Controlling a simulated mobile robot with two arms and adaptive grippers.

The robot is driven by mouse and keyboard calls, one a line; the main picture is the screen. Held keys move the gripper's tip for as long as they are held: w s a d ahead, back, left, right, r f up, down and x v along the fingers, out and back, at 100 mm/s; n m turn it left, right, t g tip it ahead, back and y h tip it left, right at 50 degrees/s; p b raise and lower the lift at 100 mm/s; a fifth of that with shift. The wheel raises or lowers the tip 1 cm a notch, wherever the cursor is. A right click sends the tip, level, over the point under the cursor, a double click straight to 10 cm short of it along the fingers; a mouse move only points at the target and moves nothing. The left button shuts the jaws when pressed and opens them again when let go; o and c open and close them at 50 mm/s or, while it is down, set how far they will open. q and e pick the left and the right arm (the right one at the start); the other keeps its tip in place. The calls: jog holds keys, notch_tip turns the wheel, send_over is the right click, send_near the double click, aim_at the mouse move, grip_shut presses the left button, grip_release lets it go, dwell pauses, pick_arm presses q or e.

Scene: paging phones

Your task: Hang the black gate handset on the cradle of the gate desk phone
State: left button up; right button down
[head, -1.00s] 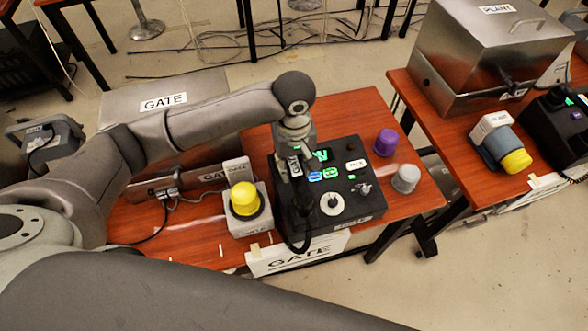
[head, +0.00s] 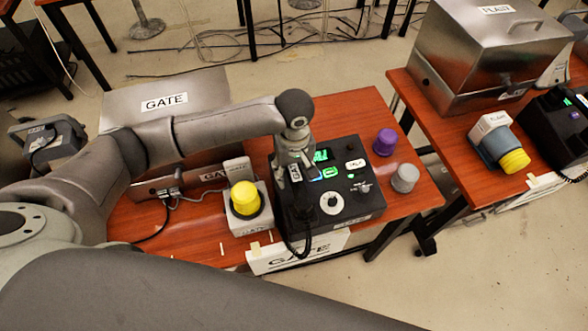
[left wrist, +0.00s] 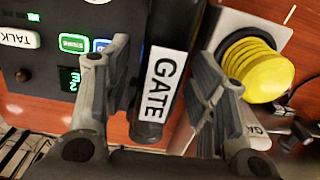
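The black gate handset (head: 295,173), with a white GATE label, lies along the left side of the black gate desk phone (head: 350,213). The phone has lit green and blue keys. A dark cord hangs from the handset's near end. My left gripper (head: 294,168) is over the handset. In the left wrist view, the handset (left wrist: 158,85) lies between the two spread fingers (left wrist: 163,60), one on each side. The cradle is mostly hidden under the handset and gripper, so full seating cannot be told. My right gripper is not in view.
A yellow beacon (head: 244,199) stands close to the phone's left. A purple knob-like piece (head: 385,142) and a grey one (head: 405,178) stand to its right. The PLANT table (head: 455,150) with another phone (head: 560,115) is farther right.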

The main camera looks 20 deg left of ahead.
aim_at(294, 170)
pick_arm(q)
notch_tip(294, 170, up, 12)
jog(key=b, duration=0.1)
jog(key=shift+r, duration=0.15)
dwell(0.5)
dwell(0.4)
